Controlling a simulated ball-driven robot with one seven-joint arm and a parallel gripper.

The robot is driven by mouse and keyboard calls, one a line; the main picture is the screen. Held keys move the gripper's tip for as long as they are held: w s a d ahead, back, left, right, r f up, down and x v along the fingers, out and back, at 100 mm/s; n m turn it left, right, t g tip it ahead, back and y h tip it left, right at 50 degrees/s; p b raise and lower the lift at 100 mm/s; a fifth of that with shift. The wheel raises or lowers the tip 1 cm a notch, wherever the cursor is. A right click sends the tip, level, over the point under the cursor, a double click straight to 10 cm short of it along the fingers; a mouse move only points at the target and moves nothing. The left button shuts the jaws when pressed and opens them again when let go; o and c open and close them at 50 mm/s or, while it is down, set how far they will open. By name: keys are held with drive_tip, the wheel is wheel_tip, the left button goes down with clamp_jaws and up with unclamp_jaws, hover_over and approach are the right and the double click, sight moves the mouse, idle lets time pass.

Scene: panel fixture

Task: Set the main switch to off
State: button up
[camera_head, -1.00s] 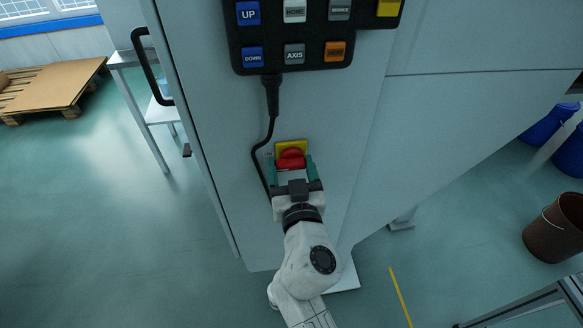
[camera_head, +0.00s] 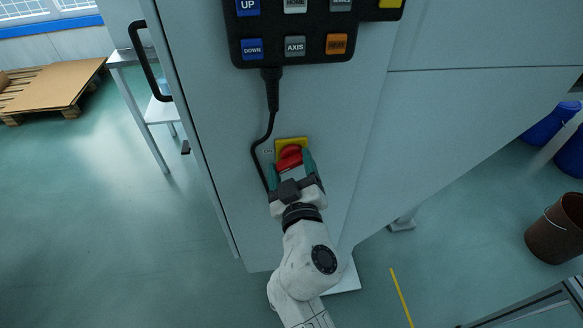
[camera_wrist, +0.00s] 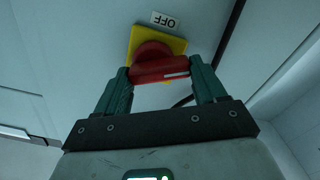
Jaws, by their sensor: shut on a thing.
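The main switch is a red rotary knob (camera_head: 289,157) on a yellow plate (camera_head: 291,141), low on the grey cabinet front. The wrist view shows the knob's grip bar (camera_wrist: 155,71) with a white line near its right end. An upside-down "OFF" label (camera_wrist: 164,20) sits beyond the yellow plate (camera_wrist: 176,43). My gripper (camera_head: 291,166) is shut on the knob, with one green finger at each end of the bar. In the wrist view my gripper (camera_wrist: 160,78) is turned relative to the plate. The head view shows the bar tilted, right end higher.
A black button panel (camera_head: 292,50) hangs above the switch, and its cable (camera_head: 268,135) curves down close to the plate's left side. A black door handle (camera_head: 150,62) is at the upper left. The cabinet front (camera_head: 345,130) right of the switch is clear.

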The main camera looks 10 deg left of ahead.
drive_tip(key=n, duration=0.6)
drive_tip(key=shift+f, duration=0.2)
drive_tip(key=n, duration=0.6)
drive_tip(key=shift+d+f+p, duration=0.15)
drive_tip(key=shift+f+p, duration=0.05)
drive_tip(key=shift+p, duration=0.2)
drive_tip(key=shift+n, duration=0.3)
drive_tip(key=o, duration=1)
drive_tip(key=shift+o, duration=0.2)
drive_tip(key=v, duration=1)
drive_tip(key=shift+s, duration=0.35)
drive_tip(key=shift+d, duration=0.1)
